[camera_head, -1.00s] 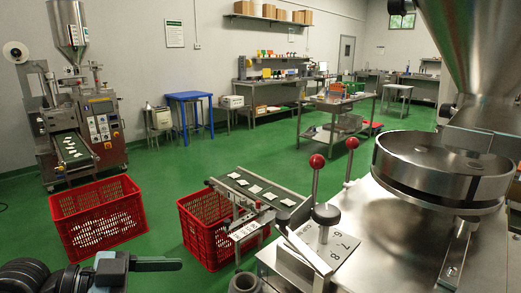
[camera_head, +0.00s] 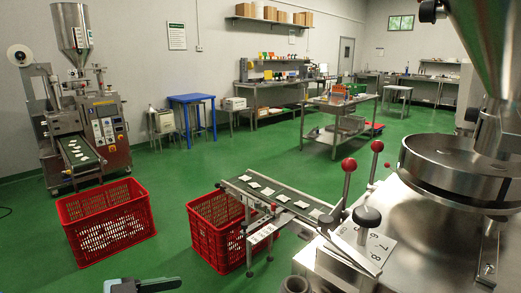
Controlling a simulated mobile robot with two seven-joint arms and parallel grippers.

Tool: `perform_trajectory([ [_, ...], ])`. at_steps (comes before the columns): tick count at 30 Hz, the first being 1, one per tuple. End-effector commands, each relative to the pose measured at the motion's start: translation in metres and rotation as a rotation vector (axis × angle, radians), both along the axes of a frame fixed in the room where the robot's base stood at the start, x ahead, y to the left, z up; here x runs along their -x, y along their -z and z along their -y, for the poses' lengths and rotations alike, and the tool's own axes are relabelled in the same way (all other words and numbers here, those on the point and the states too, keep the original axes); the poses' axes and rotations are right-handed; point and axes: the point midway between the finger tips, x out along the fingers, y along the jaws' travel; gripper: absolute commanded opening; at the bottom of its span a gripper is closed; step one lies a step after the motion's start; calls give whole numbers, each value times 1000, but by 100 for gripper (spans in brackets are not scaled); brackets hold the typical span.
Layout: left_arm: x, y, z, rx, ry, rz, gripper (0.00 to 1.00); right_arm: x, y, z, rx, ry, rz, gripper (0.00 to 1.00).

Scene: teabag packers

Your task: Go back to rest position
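Only a small dark and teal part of my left gripper (camera_head: 145,285) shows, at the bottom edge left of the middle. The rest of it is cut off by the frame, so its opening cannot be judged. I see nothing held in the visible part. My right gripper is out of view. The near packing machine (camera_head: 430,220), with a steel bowl and hopper, stands at the right. Its short conveyor (camera_head: 278,193) carries several white teabags toward a red crate (camera_head: 215,240).
A second red crate (camera_head: 105,222) stands on the green floor at the left, below another packing machine (camera_head: 92,125). A blue table (camera_head: 190,98), a steel cart (camera_head: 338,105) and workbenches stand farther back. The floor between crates and cart is clear.

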Motion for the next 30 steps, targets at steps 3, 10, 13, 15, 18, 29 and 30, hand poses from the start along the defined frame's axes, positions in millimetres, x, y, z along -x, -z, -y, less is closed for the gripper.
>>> perform_trajectory([
  [3,-2,33,-4,19,-91,-45,76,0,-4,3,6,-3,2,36],
  [10,14,124,-19,17,-326,-145,76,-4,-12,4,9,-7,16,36],
  [13,34,166,-27,-5,-426,-191,76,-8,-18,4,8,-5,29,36],
  [15,53,195,-32,-29,-490,-222,76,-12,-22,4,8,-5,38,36],
  [18,87,233,-40,-75,-576,-265,76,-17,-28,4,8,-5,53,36],
  [29,229,322,-53,-278,-753,-384,76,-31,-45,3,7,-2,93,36],
  [30,239,326,-54,-294,-758,-390,76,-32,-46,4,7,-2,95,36],
])
